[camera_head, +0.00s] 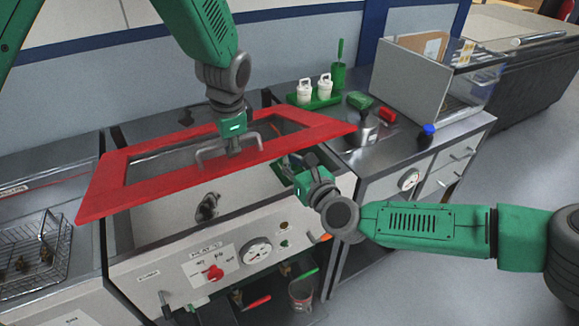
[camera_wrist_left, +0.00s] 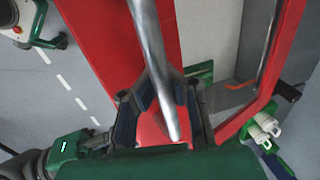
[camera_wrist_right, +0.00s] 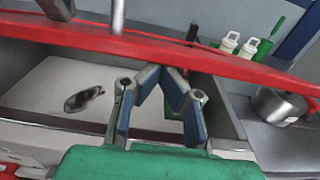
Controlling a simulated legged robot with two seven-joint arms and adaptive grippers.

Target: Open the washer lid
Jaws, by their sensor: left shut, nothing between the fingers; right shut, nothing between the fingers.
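The washer lid (camera_head: 110,185) is a red frame with a window and a grey bar handle (camera_head: 215,153). It stands partly raised, its front edge above the washer's basin (camera_head: 165,218). My left gripper (camera_head: 234,146) is shut and empty at the handle; in the left wrist view the bar (camera_wrist_left: 150,50) crosses in front of its fingers (camera_wrist_left: 165,85). Whether they touch is unclear. My right gripper (camera_head: 288,166) is shut and empty by the lid's front right edge. In the right wrist view its fingertips (camera_wrist_right: 160,75) are close to the red edge (camera_wrist_right: 210,62); contact is unclear.
A wire basket (camera_head: 35,255) is at left. The washer's front has a red knob (camera_head: 215,273) and a gauge (camera_head: 257,251).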

